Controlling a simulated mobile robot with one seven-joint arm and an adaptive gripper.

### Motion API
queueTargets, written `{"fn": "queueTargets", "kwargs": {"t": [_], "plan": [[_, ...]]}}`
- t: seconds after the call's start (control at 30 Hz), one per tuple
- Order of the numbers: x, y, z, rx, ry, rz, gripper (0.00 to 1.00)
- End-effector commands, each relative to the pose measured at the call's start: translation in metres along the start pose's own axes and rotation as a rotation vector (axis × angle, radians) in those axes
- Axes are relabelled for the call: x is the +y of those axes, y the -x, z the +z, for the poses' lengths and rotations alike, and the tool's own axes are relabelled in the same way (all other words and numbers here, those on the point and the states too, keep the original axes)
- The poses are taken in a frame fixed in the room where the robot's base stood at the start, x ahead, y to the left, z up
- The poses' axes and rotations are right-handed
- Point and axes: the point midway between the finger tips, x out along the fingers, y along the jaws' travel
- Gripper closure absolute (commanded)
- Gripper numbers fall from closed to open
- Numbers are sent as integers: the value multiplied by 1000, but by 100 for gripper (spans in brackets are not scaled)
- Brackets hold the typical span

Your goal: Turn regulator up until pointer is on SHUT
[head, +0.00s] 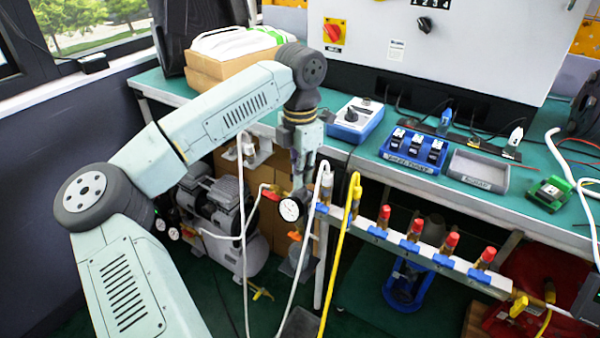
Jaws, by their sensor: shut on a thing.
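My gripper (301,178) points straight down at the front of the bench, its fingers shut around the top of the regulator. The knob itself is mostly hidden between the fingers. The pointer and the SHUT mark cannot be made out in this view.
A white hose (321,215) and a yellow hose (341,255) hang close right of my gripper. A rail (455,268) with several red-topped fittings runs rightward. A compressor (222,215) stands behind left. The green bench (350,160) carries a blue-based box (357,119) and trays.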

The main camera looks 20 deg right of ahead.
Motion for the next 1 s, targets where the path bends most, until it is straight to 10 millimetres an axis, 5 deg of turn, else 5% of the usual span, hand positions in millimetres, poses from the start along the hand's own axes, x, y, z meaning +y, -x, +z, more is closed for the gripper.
{"fn": "queueTargets", "kwargs": {"t": [0.33, 0.67, 0.7, 1.0], "plan": [[0, 0, 0, 1, -218, -1, 100], [0, 0, 0, 0, -246, -1, 100], [0, 0, 0, 0, -246, -2, 90], [0, 0, 0, 0, -245, -1, 72]]}}
